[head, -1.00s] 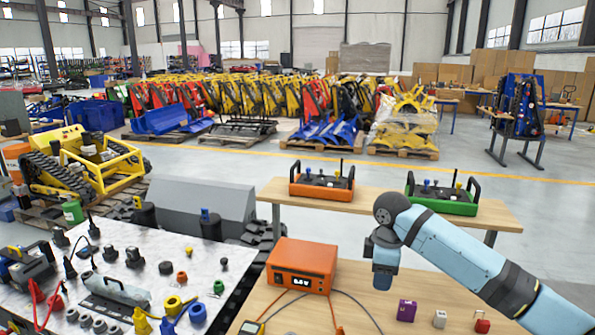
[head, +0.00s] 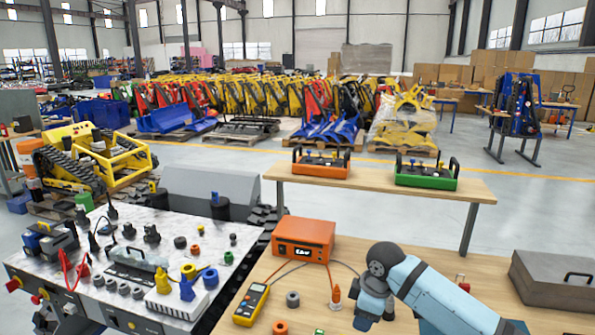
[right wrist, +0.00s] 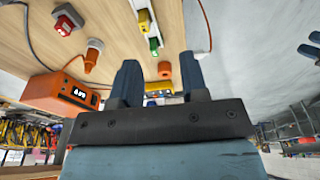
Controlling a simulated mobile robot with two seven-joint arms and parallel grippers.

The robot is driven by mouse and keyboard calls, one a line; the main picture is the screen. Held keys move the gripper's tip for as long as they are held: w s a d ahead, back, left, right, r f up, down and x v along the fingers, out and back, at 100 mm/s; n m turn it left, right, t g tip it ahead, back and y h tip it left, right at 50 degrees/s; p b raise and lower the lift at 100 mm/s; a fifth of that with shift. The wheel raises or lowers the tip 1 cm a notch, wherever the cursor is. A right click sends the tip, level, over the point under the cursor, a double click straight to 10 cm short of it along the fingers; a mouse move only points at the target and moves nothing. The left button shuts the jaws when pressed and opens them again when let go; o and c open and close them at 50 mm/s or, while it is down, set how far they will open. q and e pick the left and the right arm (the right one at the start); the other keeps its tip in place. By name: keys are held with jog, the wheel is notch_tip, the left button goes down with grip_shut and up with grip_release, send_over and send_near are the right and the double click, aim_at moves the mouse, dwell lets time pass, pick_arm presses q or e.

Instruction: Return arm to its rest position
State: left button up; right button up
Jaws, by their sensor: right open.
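My right arm, light blue with a dark round joint, reaches in from the bottom right of the head view. Its gripper (head: 374,314) points down over the wooden bench (head: 345,258), and its fingertips are cut off or hidden there. In the right wrist view the two dark blue fingers (right wrist: 160,80) stand apart with nothing held between them. A yellow multimeter (head: 251,303) lies on the bench left of the gripper in the head view. My left gripper is outside the head view. Small dark blue shapes at the right wrist view's right edge may be its fingers.
An orange power supply (head: 304,238) with cables stands behind and left of the gripper. A grey case (head: 555,280) lies at the bench's right. A marble-topped bench (head: 92,292) with many small parts stands left. A shelf (head: 468,190) behind carries two remote controllers (head: 321,165).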

jog(key=s+a+f+m+t+y+b, duration=0.2)
jog(key=s+f+m+t+b, duration=0.15)
jog(key=s+f, duration=0.7)
jog(key=s+a+f+m+t+y+b, duration=0.2)
jog(key=s+f+m+t, duration=0.15)
jog(key=s+f, duration=0.7)
pick_arm(q)
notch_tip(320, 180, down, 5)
jog(key=b, duration=0.3)
pick_arm(e)
jog(key=s+d+f+m+t+h, duration=0.25)
jog(key=s+d+f+m, duration=0.2)
jog(key=s+d, duration=0.4)
pick_arm(q)
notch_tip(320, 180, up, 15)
jog(key=p, duration=2)
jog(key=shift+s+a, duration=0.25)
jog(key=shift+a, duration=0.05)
pick_arm(e)
notch_tip(320, 180, up, 16)
jog(key=s, duration=0.2)
jog(key=shift+s+d+f, duration=0.15)
jog(key=shift+s+f, duration=0.05)
jog(key=shift+s, duration=0.05)
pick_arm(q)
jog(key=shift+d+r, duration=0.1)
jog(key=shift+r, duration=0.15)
pick_arm(e)
jog(key=shift+t, duration=0.25)
